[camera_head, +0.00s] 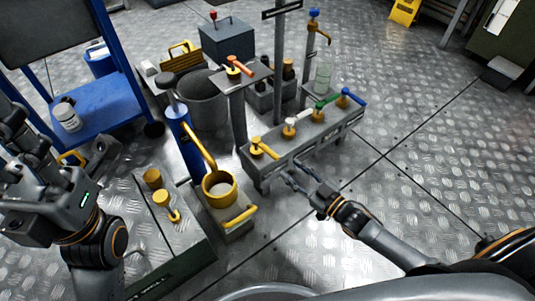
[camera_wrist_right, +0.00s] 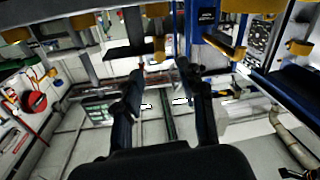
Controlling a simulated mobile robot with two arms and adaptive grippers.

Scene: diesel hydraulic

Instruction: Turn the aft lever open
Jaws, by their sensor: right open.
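A grey valve block (camera_head: 305,138) stands on short legs near the middle of the head view. Along its top are a yellow lever (camera_head: 264,148) at the near left end, a white lever (camera_head: 292,125), a green lever (camera_head: 327,102) and a blue lever (camera_head: 351,97) at the far right end. I cannot tell which is the aft lever. My right gripper (camera_head: 297,177) is open and empty, at the front of the block, to the right of and below the yellow lever. Its parted fingers also show in the right wrist view (camera_wrist_right: 160,72). My left gripper is at the left edge; its fingers are unclear.
A post with an orange lever (camera_head: 238,66) stands behind the block. A blue hand pump (camera_head: 180,130) and a yellow cup (camera_head: 219,188) are left of it. A blue cart (camera_head: 105,105) is at upper left.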

